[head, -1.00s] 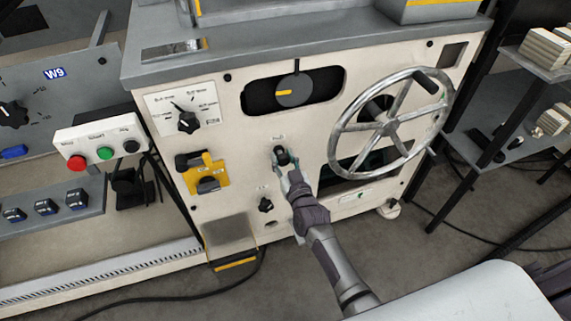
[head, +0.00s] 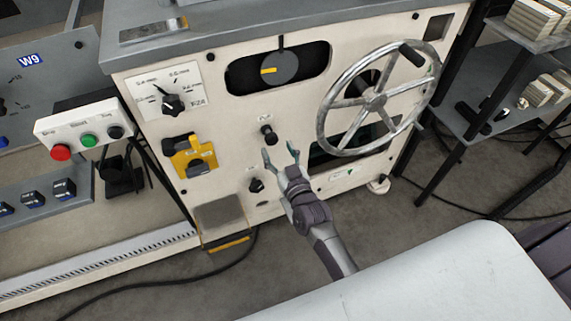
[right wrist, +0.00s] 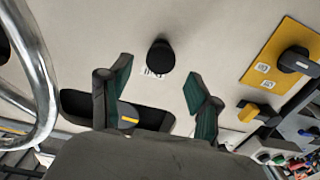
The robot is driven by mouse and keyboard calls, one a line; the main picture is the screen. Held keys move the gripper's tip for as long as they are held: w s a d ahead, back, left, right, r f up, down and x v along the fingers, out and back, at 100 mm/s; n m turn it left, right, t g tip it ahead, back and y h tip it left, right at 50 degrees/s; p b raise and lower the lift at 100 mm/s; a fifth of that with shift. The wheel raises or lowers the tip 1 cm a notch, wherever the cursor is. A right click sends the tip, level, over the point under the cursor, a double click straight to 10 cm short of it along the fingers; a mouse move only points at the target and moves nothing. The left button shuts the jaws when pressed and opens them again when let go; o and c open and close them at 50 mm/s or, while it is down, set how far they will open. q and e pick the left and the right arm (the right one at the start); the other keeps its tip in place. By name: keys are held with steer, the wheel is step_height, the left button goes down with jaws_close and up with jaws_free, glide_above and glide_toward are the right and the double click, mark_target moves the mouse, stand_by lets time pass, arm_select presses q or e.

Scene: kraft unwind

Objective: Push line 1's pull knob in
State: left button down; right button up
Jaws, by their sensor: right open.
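Line 1's pull knob (head: 268,133) is a black round knob on a short stem, on the cream machine front below the dial window. It also shows as a black knob (right wrist: 160,56) in the right wrist view. My right gripper (head: 280,153) is open and empty, just below and in front of the knob in the head view. Its two green-lined fingers (right wrist: 152,88) are spread apart, with the knob beyond them and clear of both. How far the knob sticks out is hard to tell. My left gripper is not in view.
A large metal handwheel (head: 375,98) stands out right of the knob. A yellow plate with black switches (head: 190,156) is at the left. A small black knob (head: 256,185) is below, and a selector dial (head: 172,103) is upper left.

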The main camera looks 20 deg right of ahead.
steer(key=s, duration=0.6)
steer(key=shift+s+d, duration=0.1)
steer(key=s+f+n+g+y, duration=0.1)
steer(key=s+f+g, duration=0.35)
steer(key=f, duration=0.45)
steer(key=s+f+n+g, duration=0.1)
steer(key=s+f+g, duration=0.4)
steer(key=f, duration=0.5)
steer(key=s+d+f+g+h, duration=0.1)
steer(key=s+f+g, duration=0.25)
steer(key=s, duration=0.45)
steer(key=s+d+f+g, duration=0.25)
steer(key=s+f, duration=0.25)
steer(key=s, duration=0.3)
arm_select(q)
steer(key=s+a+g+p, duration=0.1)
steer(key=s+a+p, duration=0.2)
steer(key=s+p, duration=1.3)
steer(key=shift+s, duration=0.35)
arm_select(e)
steer(key=s+d+g, duration=0.1)
steer(key=s+d, duration=0.1)
steer(key=s, duration=1.4)
steer(key=shift+s+d+f+h, duration=0.25)
steer(key=shift+s+f+h, duration=0.05)
